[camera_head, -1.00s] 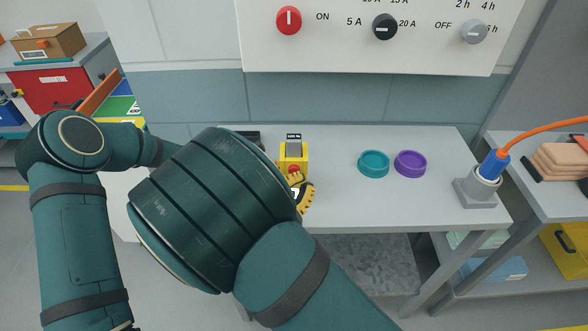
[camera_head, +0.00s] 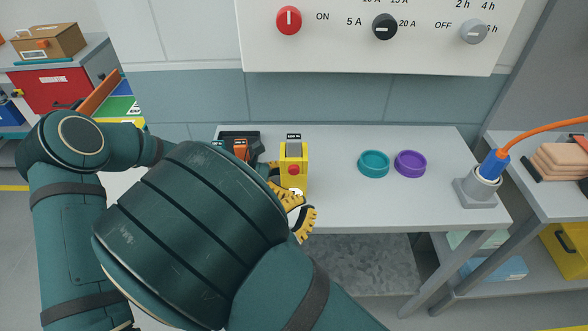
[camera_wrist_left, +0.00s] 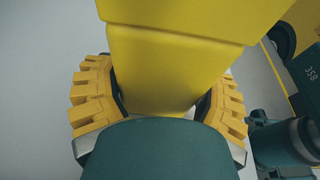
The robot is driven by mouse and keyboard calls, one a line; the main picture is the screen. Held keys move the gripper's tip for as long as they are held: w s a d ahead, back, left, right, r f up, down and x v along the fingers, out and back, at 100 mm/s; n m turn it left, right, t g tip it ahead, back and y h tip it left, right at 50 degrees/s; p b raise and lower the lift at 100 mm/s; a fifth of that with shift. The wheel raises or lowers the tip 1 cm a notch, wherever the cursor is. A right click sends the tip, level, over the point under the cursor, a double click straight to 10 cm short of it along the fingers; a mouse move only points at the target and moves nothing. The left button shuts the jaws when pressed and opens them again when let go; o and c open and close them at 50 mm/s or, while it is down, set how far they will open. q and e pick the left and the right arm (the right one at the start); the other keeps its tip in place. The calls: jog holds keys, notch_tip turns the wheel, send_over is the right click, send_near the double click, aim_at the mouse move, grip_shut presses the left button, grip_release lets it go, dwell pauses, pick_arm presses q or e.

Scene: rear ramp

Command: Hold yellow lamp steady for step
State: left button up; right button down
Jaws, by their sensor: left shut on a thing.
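The yellow lamp (camera_head: 293,157) stands upright at the left part of the grey bench, with a red round part on its front and a dark label at its top. In the left wrist view, its yellow body (camera_wrist_left: 152,75) lies between the yellow ribbed fingers of my left gripper (camera_wrist_left: 157,105), which is shut on it. In the head view, yellow fingers show at the lamp's left and lower front. A separate yellow fingertip of my right gripper (camera_head: 305,224) shows just below; the large teal arm hides the rest, so its opening is unclear.
A dark case with an orange part (camera_head: 240,150) sits left of the lamp. A teal ring (camera_head: 373,164) and a purple ring (camera_head: 410,163) lie to its right. A blue plug with orange cable (camera_head: 494,163) stands in a grey socket. Bench space (camera_head: 400,205) in front of the rings is clear.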

pick_arm(q)
jog(key=o, duration=0.8)
